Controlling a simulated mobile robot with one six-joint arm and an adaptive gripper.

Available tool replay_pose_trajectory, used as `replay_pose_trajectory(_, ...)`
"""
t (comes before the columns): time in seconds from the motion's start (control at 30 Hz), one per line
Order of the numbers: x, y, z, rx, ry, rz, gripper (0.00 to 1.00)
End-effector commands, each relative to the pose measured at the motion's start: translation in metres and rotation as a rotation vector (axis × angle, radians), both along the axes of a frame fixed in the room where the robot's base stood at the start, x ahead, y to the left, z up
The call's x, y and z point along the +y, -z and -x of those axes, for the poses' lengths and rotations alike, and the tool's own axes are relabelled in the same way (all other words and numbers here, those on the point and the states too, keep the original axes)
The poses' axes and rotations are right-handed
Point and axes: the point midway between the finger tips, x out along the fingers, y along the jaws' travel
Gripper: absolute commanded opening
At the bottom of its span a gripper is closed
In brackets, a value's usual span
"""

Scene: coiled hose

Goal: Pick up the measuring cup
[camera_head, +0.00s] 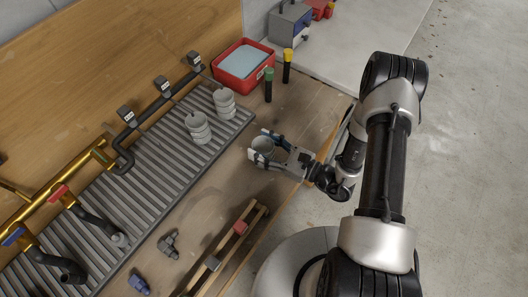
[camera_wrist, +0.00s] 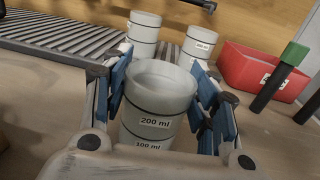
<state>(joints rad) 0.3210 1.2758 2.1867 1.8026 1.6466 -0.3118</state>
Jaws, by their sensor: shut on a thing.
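A pale measuring cup (camera_wrist: 158,95) with labels "200 ml" and "100 ml" stands upright between the blue pads of my gripper (camera_wrist: 165,105) in the wrist view. The gripper is shut on it from both sides. In the head view the cup (camera_head: 262,149) is in my gripper (camera_head: 264,147) at the bench's right part, right of the grooved rack. Its base is hidden in the wrist view, and I cannot tell whether it touches the bench. Two similar pale cups stand on the rack, one nearer (camera_head: 197,128) and one farther (camera_head: 224,103).
The grey slatted rack (camera_head: 150,150) with pipes and taps lies to the left. A red bin (camera_head: 243,66), a green-capped bottle (camera_head: 268,86) and a yellow-capped one (camera_head: 287,66) stand behind. Fittings (camera_head: 168,245) and a wooden rack (camera_head: 228,245) lie in front.

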Motion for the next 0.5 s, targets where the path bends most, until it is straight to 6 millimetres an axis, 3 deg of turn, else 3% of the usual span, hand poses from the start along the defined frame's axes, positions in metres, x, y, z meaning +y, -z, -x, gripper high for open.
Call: replay_pose_trajectory(0.5,0.0,-0.042,0.0,-0.001,0.0,0.0,0.31)
